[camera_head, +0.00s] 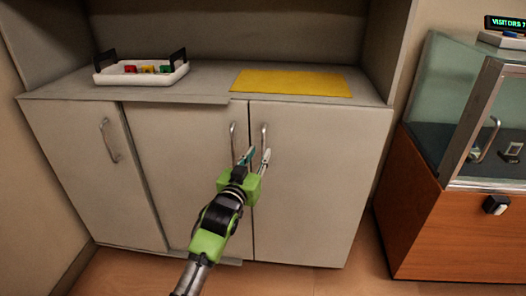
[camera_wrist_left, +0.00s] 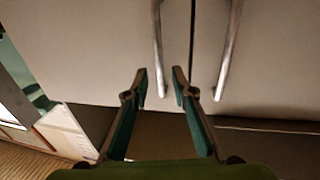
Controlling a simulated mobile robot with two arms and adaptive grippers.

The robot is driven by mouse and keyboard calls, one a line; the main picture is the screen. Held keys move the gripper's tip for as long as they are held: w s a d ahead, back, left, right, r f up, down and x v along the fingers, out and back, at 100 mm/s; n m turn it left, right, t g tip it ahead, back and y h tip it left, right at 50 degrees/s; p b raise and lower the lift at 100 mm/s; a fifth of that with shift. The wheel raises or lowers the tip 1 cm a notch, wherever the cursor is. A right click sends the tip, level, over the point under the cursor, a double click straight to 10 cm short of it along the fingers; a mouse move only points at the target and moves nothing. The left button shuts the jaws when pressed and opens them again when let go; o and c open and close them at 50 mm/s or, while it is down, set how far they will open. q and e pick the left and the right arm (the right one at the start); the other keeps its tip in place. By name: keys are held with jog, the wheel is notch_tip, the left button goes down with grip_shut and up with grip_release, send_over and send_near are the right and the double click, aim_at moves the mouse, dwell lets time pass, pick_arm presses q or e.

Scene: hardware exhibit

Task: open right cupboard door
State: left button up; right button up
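The right cupboard door (camera_head: 318,185) is shut, flush with the front. Its upright metal bar handle (camera_head: 264,138) is near its left edge. My left gripper (camera_head: 257,155) is in front of the lower part of this handle, in the head view. Its fingers are apart and empty. The left wrist view shows the open fingers (camera_wrist_left: 160,88) with the end of one bar handle (camera_wrist_left: 157,45) between the tips in the picture. A second handle (camera_wrist_left: 229,50) is to the right. Contact cannot be told. My right gripper is out of view.
The middle door (camera_head: 180,165), with its own handle (camera_head: 233,142), and the left door (camera_head: 85,165) are shut. A white tray (camera_head: 110,78) with coloured items and a yellow mat (camera_head: 290,82) lie on top. A glass display case (camera_head: 450,225) with a wooden base stands at right.

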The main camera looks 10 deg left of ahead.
aim_at(263, 147)
pick_arm(q)
jog(key=shift+w+d+b, duration=0.25)
jog(key=shift+w, duration=0.95)
jog(key=shift+w+d+b, duration=0.2)
jog(key=shift+w, duration=0.95)
grip_shut()
